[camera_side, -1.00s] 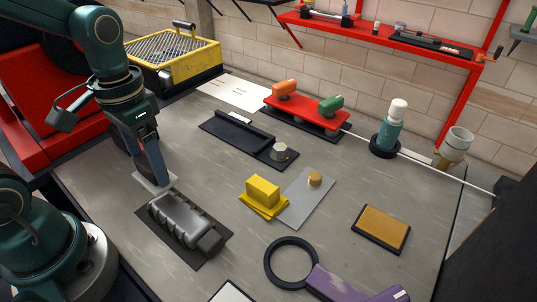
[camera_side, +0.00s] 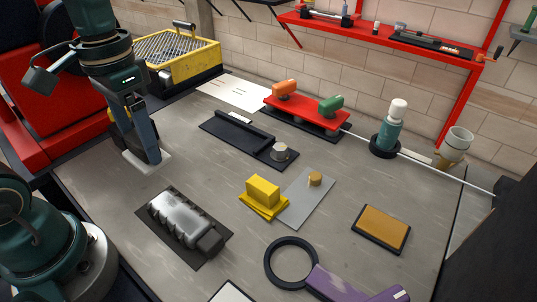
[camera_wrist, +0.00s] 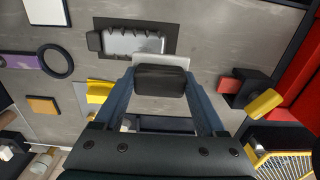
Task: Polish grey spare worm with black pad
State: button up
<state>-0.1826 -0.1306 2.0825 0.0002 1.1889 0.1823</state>
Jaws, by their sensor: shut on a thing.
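The grey spare worm (camera_side: 182,216) is a ribbed, shiny casting lying on a dark mat (camera_side: 207,260) at the left front of the bench. In the wrist view the worm (camera_wrist: 140,42) is at the top, beyond my fingertips. My gripper (camera_side: 146,158) is behind the worm and apart from it. In the wrist view my gripper (camera_wrist: 161,78) is shut on the black pad (camera_wrist: 161,80), held between both fingertips. In the side view my fingers hide the pad. A pale flat plate (camera_side: 161,157) lies under my gripper; I cannot tell whether the pad touches it.
A yellow block (camera_side: 263,190) and a grey plate (camera_side: 311,198) with a brass knob are right of the worm. A black tray (camera_side: 222,126) stands behind them. A black ring (camera_side: 291,263) and purple tool (camera_side: 340,287) lie in front. Bare bench surrounds the worm's mat.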

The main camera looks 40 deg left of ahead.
dwell(0.6)
jog(key=shift+f, duration=3.4)
jog(key=shift+f, duration=1)
jog(key=shift+d+r, duration=0.1)
jog(key=shift+d, duration=1.9)
jog(key=shift+a, duration=0.1)
